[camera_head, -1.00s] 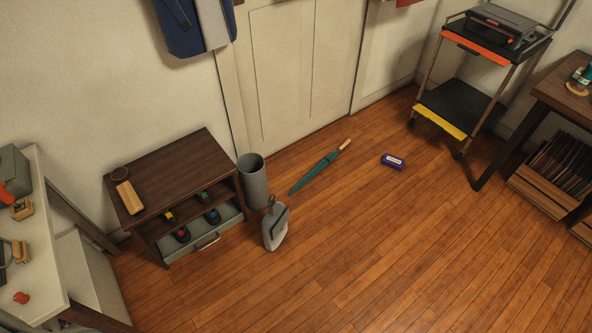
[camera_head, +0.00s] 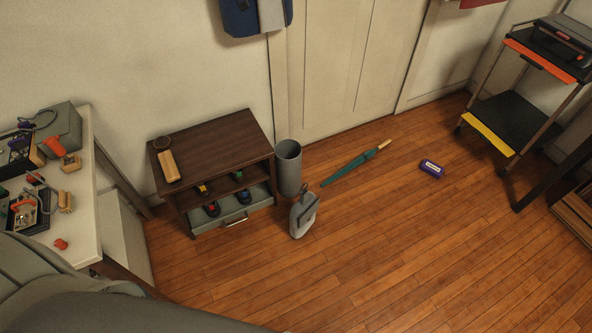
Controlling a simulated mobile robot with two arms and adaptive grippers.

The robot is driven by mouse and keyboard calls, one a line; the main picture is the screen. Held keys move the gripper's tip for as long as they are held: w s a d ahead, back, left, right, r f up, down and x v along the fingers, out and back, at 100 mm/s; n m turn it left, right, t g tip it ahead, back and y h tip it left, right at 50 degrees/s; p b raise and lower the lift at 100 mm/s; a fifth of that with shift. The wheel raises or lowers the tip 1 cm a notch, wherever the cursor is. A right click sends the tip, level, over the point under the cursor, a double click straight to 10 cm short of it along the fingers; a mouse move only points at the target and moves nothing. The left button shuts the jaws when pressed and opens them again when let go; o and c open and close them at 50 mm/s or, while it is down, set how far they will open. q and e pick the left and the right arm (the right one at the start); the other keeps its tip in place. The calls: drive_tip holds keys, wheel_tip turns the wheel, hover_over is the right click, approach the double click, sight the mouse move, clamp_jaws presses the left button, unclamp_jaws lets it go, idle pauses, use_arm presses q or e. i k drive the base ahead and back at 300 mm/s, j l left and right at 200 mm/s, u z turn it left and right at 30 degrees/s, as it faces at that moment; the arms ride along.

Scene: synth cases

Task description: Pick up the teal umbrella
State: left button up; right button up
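The teal umbrella (camera_head: 350,167) lies closed on the wooden floor in front of the door, its light wooden handle pointing to the back right. Its tip points to the front left, close to the grey bin and the grey bottle-like object. It lies apart from the purple item on its right. Neither of my grippers shows in the head view. A large grey shape at the lower left looks like part of my own arm, and its gripper end is not visible.
A grey cylindrical bin (camera_head: 289,170) and a grey jug-like object (camera_head: 304,215) stand beside a low dark shelf (camera_head: 225,146). A purple item (camera_head: 432,169) lies on the floor. A wheeled cart (camera_head: 513,121) stands back right. A cluttered white table (camera_head: 88,215) is left. Front floor is clear.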

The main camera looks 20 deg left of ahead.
sight(368, 154)
drive_tip(key=i+l+u, duration=0.35)
drive_tip(key=i+l, duration=0.4)
drive_tip(key=i, duration=0.15)
